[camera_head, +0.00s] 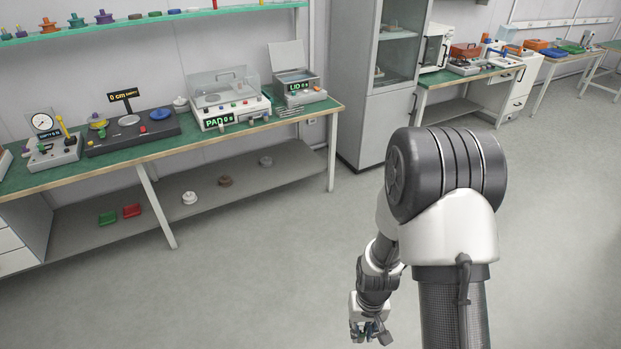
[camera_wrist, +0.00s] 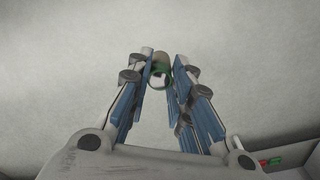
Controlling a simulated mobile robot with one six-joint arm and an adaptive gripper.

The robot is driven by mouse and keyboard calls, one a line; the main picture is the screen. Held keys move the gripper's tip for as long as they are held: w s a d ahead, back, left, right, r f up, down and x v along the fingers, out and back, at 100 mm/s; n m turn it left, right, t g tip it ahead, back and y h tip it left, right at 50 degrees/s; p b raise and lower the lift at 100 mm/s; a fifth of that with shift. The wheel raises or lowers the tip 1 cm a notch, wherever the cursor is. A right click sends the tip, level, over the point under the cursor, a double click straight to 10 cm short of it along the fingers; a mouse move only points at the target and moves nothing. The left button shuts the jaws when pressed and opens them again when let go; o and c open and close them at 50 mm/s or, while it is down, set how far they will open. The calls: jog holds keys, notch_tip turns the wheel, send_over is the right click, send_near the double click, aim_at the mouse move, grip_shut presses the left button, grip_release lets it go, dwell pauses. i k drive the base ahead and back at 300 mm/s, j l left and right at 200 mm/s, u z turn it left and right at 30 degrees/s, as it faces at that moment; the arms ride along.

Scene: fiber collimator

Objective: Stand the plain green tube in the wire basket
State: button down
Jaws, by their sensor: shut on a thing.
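My gripper (camera_wrist: 160,72) is shut on a small tube (camera_wrist: 159,69) with green on it, seen nearly end-on between the fingertips in the wrist view. The tube's near end looks round and pale inside; the rest is too foreshortened to make out. In the head view my gripper (camera_head: 370,336) hangs low over the open floor at the bottom of the picture, right of the workbench. The tube cannot be made out clearly there. I see no wire basket in either view.
A green-topped workbench (camera_head: 185,146) at left carries several instruments. Its lower shelf (camera_head: 235,198) holds small coloured parts. A grey cabinet (camera_head: 383,128) stands at the back, with another bench (camera_head: 460,77) to its right. The grey floor (camera_head: 265,290) between is clear.

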aim_at(282, 114)
jog(key=i+l, duration=0.15)
jog(key=i, duration=0.9)
jog(key=i+l, duration=0.1)
jog(key=i, duration=0.9)
jog(key=i+u, duration=0.4)
jog(key=i+l+u, duration=0.7)
jog(key=i+u, duration=0.15)
jog(key=i+l+u, duration=0.4)
jog(key=i+l, duration=0.05)
jog(key=l, duration=0.05)
